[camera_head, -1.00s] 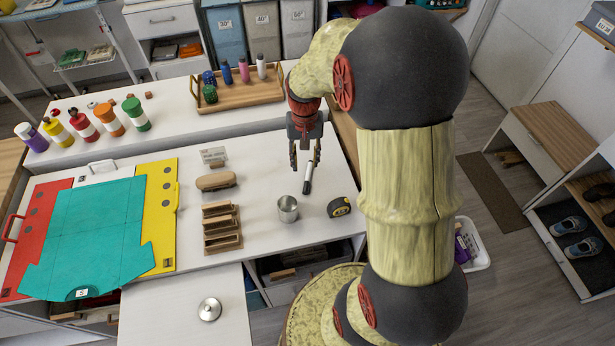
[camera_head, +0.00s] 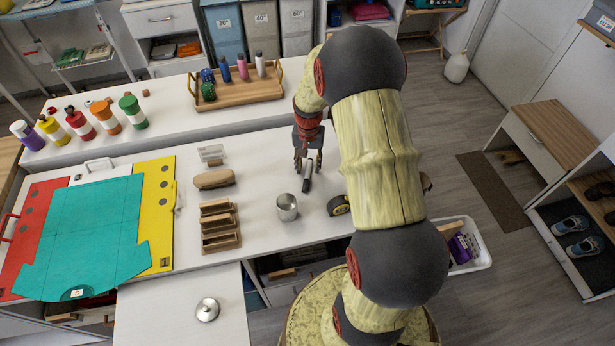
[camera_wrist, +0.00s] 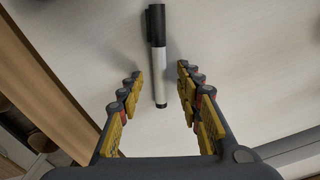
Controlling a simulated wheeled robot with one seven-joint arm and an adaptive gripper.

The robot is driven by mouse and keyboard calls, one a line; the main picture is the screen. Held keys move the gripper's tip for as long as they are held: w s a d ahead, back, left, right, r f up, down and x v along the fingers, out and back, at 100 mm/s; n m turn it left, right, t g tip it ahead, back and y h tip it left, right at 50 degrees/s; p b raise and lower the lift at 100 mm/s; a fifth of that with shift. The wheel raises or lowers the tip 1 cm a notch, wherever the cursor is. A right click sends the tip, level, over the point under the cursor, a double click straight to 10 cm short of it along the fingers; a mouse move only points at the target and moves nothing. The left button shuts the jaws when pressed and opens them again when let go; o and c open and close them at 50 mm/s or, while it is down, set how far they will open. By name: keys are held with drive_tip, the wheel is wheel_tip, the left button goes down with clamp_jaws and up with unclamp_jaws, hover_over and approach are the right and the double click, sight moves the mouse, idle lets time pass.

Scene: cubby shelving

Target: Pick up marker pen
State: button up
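The marker pen (camera_wrist: 159,62) has a white barrel with a black cap and a dark end. In the wrist view it lies on the white tabletop, with its near end between the fingertips of my gripper (camera_wrist: 161,78). The fingers stand open on both sides, with a gap to the pen on each side. In the head view the pen (camera_head: 307,174) shows below my gripper (camera_head: 308,162), partly hidden by the fingers.
A metal cup (camera_head: 287,208) and a tape measure (camera_head: 339,205) stand close in front of the pen. A wooden organiser (camera_head: 220,228) and a brown brush-like block (camera_head: 213,179) lie to the left. A wooden tray (camera_head: 236,93) with bottles is behind.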

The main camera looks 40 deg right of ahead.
drive_tip(key=shift+f, duration=0.35)
drive_tip(key=shift+c, duration=0.9)
clamp_jaws()
drive_tip(key=shift+r, duration=0.1)
